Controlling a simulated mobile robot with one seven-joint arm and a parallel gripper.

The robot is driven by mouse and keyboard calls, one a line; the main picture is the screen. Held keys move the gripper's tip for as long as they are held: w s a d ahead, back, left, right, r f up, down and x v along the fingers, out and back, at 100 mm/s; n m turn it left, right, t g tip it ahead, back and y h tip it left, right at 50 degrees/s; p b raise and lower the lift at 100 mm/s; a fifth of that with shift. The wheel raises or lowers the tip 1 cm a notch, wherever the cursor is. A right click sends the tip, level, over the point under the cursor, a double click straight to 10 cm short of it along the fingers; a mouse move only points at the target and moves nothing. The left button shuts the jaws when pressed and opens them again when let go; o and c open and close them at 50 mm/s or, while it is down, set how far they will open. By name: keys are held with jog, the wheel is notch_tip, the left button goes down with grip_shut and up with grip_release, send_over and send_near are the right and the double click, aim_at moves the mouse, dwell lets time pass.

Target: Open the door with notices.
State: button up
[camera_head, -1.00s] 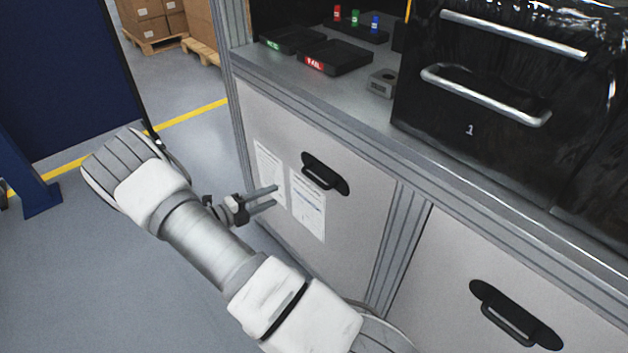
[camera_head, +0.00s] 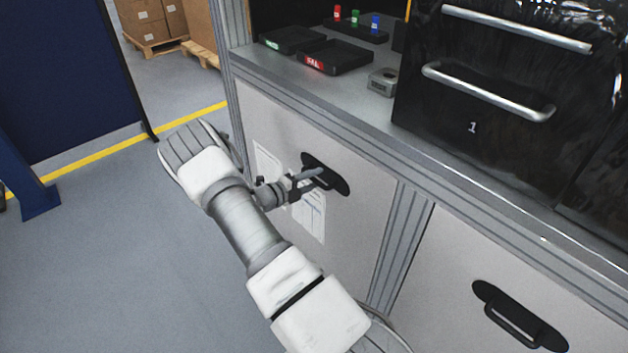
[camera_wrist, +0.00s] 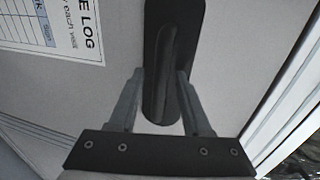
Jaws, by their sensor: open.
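The door with notices (camera_head: 360,215) is the light grey panel at the left under the counter, and it is shut. Two paper notices (camera_head: 313,222) are on it, partly hidden behind my arm; one shows in the wrist view (camera_wrist: 50,28). Its black recessed handle (camera_head: 338,184) is near the top of the door. My gripper (camera_head: 312,176) is at the handle. In the wrist view my open gripper (camera_wrist: 160,88) has one finger on each side of the handle bar (camera_wrist: 163,75). I cannot tell whether the fingers touch it.
A second grey door with a black handle (camera_head: 518,318) is at the lower right. Black drawers with metal bars (camera_head: 490,95) and trays (camera_head: 335,58) stand on the counter. A blue panel (camera_head: 65,80) is at the left. The floor (camera_head: 110,270) left of my arm is clear.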

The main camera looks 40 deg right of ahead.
jog(key=shift+d, duration=0.15)
grip_shut()
dwell(1.4)
